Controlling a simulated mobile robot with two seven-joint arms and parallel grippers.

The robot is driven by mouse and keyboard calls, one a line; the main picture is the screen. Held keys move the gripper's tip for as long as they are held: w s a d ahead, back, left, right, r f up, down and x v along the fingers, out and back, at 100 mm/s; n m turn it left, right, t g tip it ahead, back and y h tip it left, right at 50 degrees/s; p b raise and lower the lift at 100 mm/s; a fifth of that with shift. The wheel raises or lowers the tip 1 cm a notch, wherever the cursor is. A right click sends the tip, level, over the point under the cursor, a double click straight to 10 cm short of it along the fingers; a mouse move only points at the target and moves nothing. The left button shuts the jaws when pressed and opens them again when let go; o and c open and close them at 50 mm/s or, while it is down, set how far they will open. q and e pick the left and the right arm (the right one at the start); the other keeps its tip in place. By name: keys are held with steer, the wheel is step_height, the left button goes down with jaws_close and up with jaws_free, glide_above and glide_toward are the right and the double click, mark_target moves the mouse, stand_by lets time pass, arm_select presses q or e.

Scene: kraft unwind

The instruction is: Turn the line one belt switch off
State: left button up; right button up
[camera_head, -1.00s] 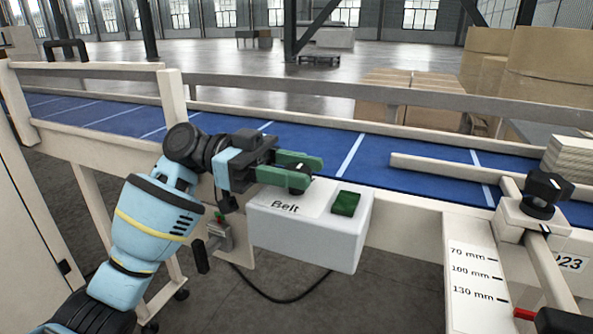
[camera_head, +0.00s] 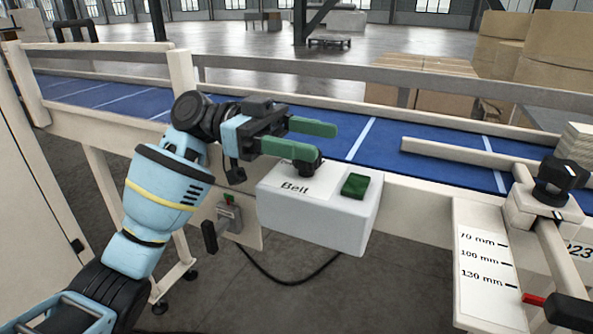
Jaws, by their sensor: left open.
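A pale grey control box (camera_head: 318,224) labelled "Belt" is fixed to the near side of the conveyor. On its top stand a black switch knob (camera_head: 308,165) and a square green button or lamp (camera_head: 355,186). My left gripper (camera_head: 325,143) comes in from the left with its two green fingers apart and nothing held between them. Its lower finger passes just over or beside the knob and hides part of it. I cannot tell whether they touch, nor which way the knob points. My right gripper is not in view.
The blue conveyor belt (camera_head: 385,147) runs behind the box. A guide post with a black knob (camera_head: 558,180) and a millimetre scale (camera_head: 484,262) stand at the right. A smaller lever switch (camera_head: 228,213) hangs below left of the box. Cardboard boxes (camera_head: 440,98) stand behind the belt.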

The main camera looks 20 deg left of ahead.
arm_select(q)
steer(key=shift+s+r, duration=0.15)
steer(key=shift+r, duration=0.7)
steer(key=s+d+r, duration=0.1)
steer(key=s+d, duration=0.3)
steer(key=s, duration=1.1)
steer(key=shift+d, duration=0.2)
steer(key=shift+r, duration=0.1)
